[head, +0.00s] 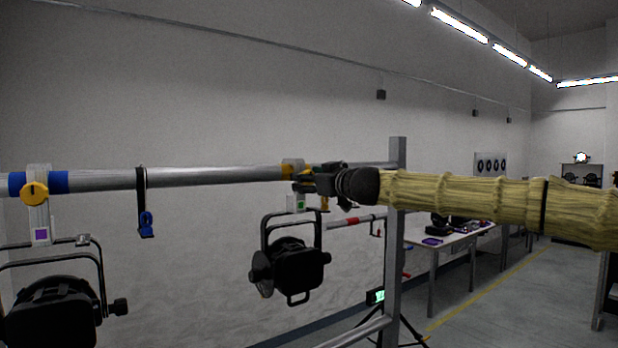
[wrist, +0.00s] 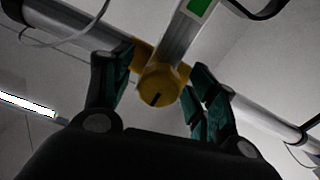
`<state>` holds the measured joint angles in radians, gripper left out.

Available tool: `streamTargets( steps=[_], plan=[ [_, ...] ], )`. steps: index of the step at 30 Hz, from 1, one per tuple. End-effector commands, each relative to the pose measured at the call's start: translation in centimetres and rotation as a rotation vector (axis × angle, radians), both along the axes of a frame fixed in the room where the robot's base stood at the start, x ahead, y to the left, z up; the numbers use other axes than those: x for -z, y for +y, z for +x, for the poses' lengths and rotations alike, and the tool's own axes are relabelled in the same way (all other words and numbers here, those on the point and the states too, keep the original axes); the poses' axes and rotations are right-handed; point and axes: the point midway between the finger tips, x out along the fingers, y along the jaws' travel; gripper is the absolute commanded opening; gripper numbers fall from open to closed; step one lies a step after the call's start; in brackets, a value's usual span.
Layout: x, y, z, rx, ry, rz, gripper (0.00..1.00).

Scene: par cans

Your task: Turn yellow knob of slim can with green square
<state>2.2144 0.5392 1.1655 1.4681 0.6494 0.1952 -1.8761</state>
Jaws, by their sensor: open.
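The slim can (head: 298,266) is black and hangs from the metal pipe by a pale clamp. The clamp carries a green square (head: 299,204), which also shows at the top of the wrist view (wrist: 199,7). Its yellow knob (wrist: 160,87), with a dark slot mark, sits between the fingers in the wrist view. My gripper (head: 306,181) is at this clamp in the head view and covers most of the knob there. In the wrist view my gripper (wrist: 160,82) is open, one finger on each side of the knob; I cannot tell whether either touches it.
Another black can (head: 52,312) hangs at the left, with a yellow knob (head: 35,194) and a purple square (head: 42,235). A strap with a blue clip (head: 146,223) hangs from the pipe (head: 215,175). An upright post (head: 397,240) stands right of my gripper.

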Motion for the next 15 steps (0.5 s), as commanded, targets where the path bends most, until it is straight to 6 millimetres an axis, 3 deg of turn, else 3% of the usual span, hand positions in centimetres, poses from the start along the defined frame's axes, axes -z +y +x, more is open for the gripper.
streamTargets(
  steps=[8, 15],
  plan=[
    [-0.02, 0.05, 0.06, 0.000, 0.000, 0.000, 0.58],
    [-0.02, 0.02, 0.06, 0.000, 0.000, 0.000, 0.18]
  ],
)
